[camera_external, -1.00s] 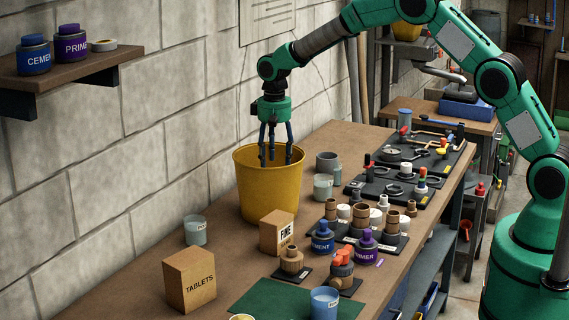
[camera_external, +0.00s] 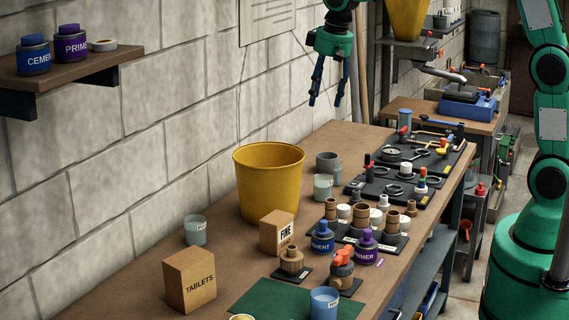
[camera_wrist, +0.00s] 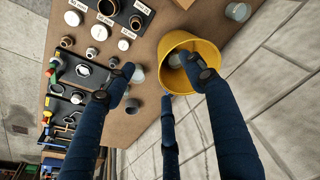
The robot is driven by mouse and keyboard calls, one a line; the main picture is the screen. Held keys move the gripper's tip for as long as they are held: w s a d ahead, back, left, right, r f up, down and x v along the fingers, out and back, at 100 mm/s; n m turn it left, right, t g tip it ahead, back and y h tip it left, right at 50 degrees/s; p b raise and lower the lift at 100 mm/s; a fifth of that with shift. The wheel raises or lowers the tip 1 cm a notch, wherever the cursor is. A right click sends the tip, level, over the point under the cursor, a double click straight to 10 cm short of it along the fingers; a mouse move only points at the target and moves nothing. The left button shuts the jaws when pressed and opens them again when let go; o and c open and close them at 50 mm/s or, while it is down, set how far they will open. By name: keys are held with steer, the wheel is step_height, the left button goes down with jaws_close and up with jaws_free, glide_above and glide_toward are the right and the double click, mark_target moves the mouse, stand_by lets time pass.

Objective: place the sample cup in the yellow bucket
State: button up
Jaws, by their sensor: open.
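The yellow bucket (camera_external: 270,195) stands upright on the bench against the block wall. In the wrist view, a pale, cup-like thing (camera_wrist: 175,60) shows inside the bucket, partly hidden by a finger; it looks like the sample cup. From outside, the bucket's inside is hidden. My gripper (camera_external: 327,100) hangs above and beyond the bucket, apart from it, with its fingers spread and nothing between them. Similar translucent cups stand on the bench, one left of the bucket (camera_external: 195,230) and one right of it (camera_external: 323,187).
A FINE box (camera_external: 277,232) stands close in front of the bucket, and a TABLETS box (camera_external: 190,280) is nearer. A grey cup (camera_external: 328,164) stands right of the bucket. Black trays with fittings (camera_external: 365,225) line the right side. A shelf (camera_external: 75,75) juts from the wall.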

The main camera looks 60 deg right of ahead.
steer(key=s+a+r+n+t, duration=0.1)
steer(key=s, duration=1.1)
steer(key=s+a+r+n+t, duration=0.1)
steer(key=s+a+r, duration=0.1)
steer(key=s, duration=1)
steer(key=s+a+r+t, duration=0.1)
steer(key=s+a+r, duration=0.1)
steer(key=s, duration=1.1)
steer(key=shift+n, duration=0.4)
steer(key=shift+a+f, duration=0.1)
steer(key=shift+f, duration=0.05)
steer(key=shift+f+b, duration=0.95)
steer(key=shift+b, duration=0.1)
